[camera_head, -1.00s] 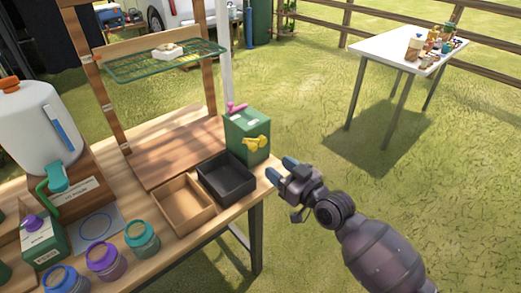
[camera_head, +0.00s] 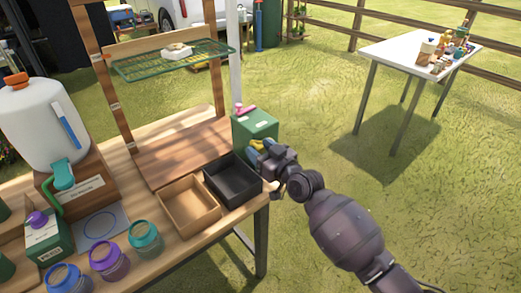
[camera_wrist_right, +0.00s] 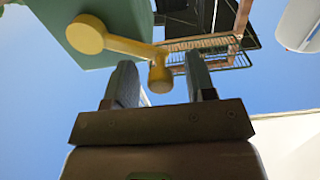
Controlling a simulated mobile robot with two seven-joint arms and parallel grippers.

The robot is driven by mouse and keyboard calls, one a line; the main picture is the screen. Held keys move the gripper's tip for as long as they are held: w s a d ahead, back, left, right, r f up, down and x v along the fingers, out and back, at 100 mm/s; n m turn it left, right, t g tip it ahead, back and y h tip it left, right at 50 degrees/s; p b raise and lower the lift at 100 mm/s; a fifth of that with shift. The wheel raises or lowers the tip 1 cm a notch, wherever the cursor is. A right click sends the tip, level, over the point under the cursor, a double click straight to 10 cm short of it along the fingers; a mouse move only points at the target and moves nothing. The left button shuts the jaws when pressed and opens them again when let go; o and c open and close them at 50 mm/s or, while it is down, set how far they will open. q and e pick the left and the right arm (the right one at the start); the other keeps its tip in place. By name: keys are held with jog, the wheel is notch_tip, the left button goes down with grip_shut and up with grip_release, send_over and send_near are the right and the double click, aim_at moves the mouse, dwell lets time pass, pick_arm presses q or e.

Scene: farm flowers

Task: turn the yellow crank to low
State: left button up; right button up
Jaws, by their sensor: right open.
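The yellow crank (camera_wrist_right: 125,45) is on the side of a green box (camera_head: 256,124) at the right end of the wooden bench. In the head view only a small part of the crank (camera_head: 257,145) shows, because my right gripper (camera_head: 257,150) is in front of it. In the right wrist view the crank's knob lies between the two blue fingers of my right gripper (camera_wrist_right: 170,82). The fingers are open, with a gap visible on each side of the knob. A pink handle (camera_head: 243,109) sits on top of the box. My left gripper is not in view.
A black tray (camera_head: 234,196) and a wooden tray (camera_head: 189,219) lie at the bench edge near the box. A green wire shelf (camera_head: 150,66) stands above the bench. A white table (camera_head: 400,55) is far right. Grass right of the bench is clear.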

grip_shut()
dwell(0.3)
jog(key=shift+s+a+f+n, duration=0.15)
jog(key=shift+f+n, duration=0.3)
jog(key=shift+n, duration=0.25)
jog(key=shift+a+f+n, duration=0.15)
jog(key=shift+f+n, duration=0.25)
jog(key=shift+n, duration=0.3)
jog(key=shift+a+f+n, duration=0.1)
jog(key=shift+f+n, duration=0.55)
jog(key=shift+n, duration=0.4)
jog(key=shift+f+n, duration=0.65)
jog(key=shift+n, duration=0.4)
grip_release()
